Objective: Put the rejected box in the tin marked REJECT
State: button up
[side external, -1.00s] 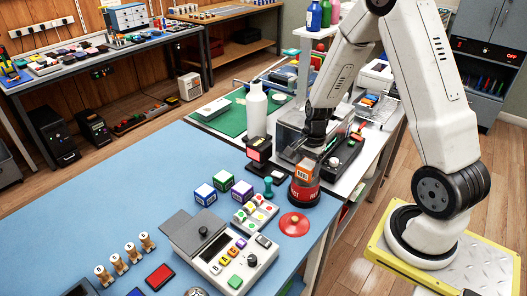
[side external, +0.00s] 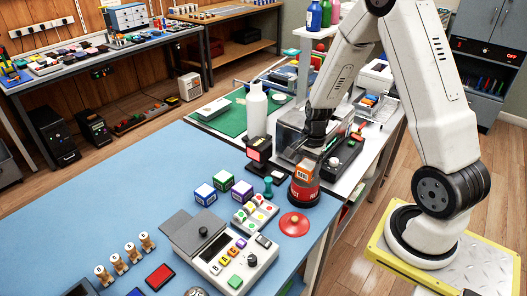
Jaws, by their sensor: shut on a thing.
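My gripper (side external: 316,158) is shut on an orange box (side external: 303,174) with a pale label. The box is at the mouth of a red tin (side external: 303,194) with a dark base and white lettering, only partly legible. The box's lower part is hidden by the tin's rim, so I cannot tell whether it touches the bottom. The tin stands near the right edge of the blue table.
A red lid (side external: 294,224) lies in front of the tin. A teal stamp (side external: 268,187), a small screen device (side external: 258,152) and a button pad (side external: 255,213) are left of it. Blue box (side external: 205,194) and purple box (side external: 242,191) stand further left.

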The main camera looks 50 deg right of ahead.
dwell(0.4)
jog(key=o, duration=1.2)
jog(key=shift+r, duration=0.1)
jog(key=shift+r, duration=2.4)
jog(key=shift+a+r+n, duration=0.2)
jog(key=shift+a+n, duration=0.2)
jog(key=shift+a, duration=0.05)
jog(key=s+a+r+n+t, duration=0.1)
jog(key=a+n, duration=0.3)
jog(key=n, duration=0.1)
jog(key=s+a+r+n+h, duration=0.1)
jog(key=s+a+r+n, duration=0.1)
jog(key=a+n, duration=0.3)
jog(key=s+a+r+n+t, duration=0.1)
jog(key=a+r+n, duration=0.1)
jog(key=a+n, duration=0.2)
jog(key=shift+s+a+n+t, duration=0.1)
jog(key=shift+a+n+t, duration=0.05)
jog(key=shift+n, duration=0.65)
jog(key=shift+s+a+n+t, duration=0.1)
jog(key=shift+a+n+t, duration=0.05)
jog(key=shift+n, duration=0.65)
